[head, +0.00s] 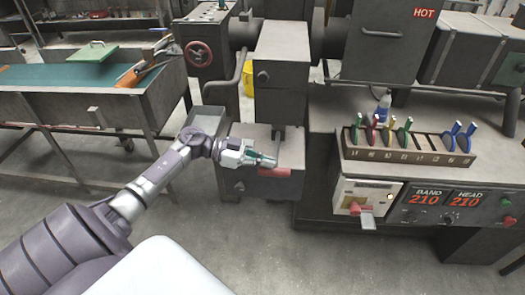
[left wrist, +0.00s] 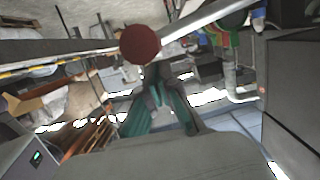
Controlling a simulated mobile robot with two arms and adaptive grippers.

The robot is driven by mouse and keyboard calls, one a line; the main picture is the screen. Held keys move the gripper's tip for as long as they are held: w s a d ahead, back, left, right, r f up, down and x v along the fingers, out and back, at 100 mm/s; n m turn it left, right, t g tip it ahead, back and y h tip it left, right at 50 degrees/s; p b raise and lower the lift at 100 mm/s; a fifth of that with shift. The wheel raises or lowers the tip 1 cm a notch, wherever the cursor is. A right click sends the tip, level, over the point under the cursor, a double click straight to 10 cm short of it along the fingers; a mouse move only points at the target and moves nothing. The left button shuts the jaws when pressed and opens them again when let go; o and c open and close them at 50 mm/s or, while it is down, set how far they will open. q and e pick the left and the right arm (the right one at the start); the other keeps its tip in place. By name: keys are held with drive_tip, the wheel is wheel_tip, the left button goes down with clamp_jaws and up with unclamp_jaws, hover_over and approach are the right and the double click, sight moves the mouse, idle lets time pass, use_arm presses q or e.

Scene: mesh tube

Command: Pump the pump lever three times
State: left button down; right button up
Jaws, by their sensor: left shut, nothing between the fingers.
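The red grip (head: 275,172), which looks like the pump lever's handle, is at the front of the grey machine, below a dark upright rod. My left gripper (head: 268,161) is shut and empty, its teal fingertips just above this grip in the head view. In the left wrist view a dark red round end (left wrist: 140,45), likely of the same grip, shows just beyond the shut fingertips (left wrist: 155,80). I cannot tell whether they touch. The lever's pivot is not clear. My right gripper is not in view.
A grey control bench stands right, with a rack (head: 410,150) of coloured-handled tools and a lit display panel (head: 445,200). A small box with a pink lever (head: 366,212) is on its front. A workbench (head: 60,78) is at left. The floor in front is clear.

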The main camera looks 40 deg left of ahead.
use_arm(q)
drive_tip(key=shift+f, duration=0.2)
